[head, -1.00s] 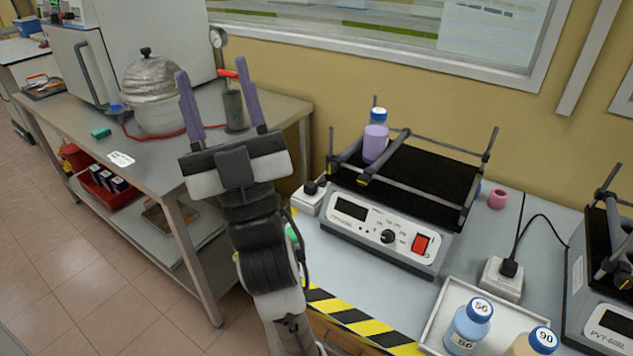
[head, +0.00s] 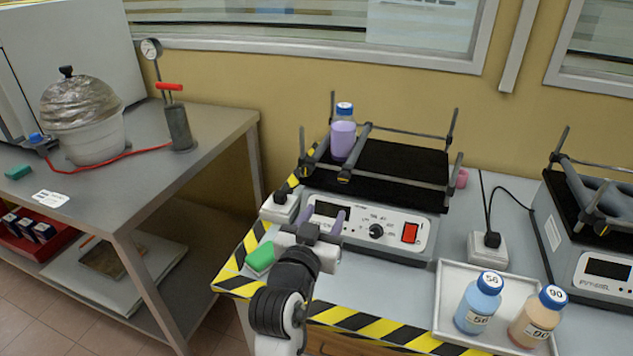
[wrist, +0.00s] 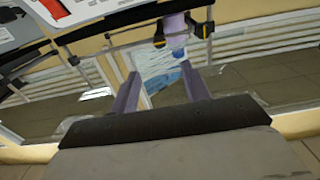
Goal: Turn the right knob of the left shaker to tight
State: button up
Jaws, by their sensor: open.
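The left shaker (head: 398,218) has a black platform with grey clamp bars and a white front panel. Its right clamp knob (head: 345,177), dark with a yellow mark, sits at the near end of a slanted bar. The left clamp knob (head: 308,172) is beside it. I cannot tell how tight either is. A purple cylinder (head: 343,141) and a blue cap stand between the bars. My gripper (head: 320,222) is open and empty, in front of the panel's left part, partly covering it, apart from the knobs. The wrist view shows both purple fingers spread (wrist: 160,88).
A white tray (head: 447,310) with two capped bottles is at front right. A second shaker (head: 605,265) stands at far right. A green object (head: 260,257) lies left of my gripper. A side table (head: 215,135) holds a foil-covered pot. Power boxes flank the left shaker.

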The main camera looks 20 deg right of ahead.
aim_at(343, 179)
jog(key=p+x, duration=0.3)
jog(key=x, duration=1)
jog(key=shift+w+d+r, duration=0.1)
jog(key=shift+w+d, duration=0.05)
jog(key=shift+d, duration=0.1)
jog(key=shift+c, duration=0.5)
jog(key=c, duration=0.9)
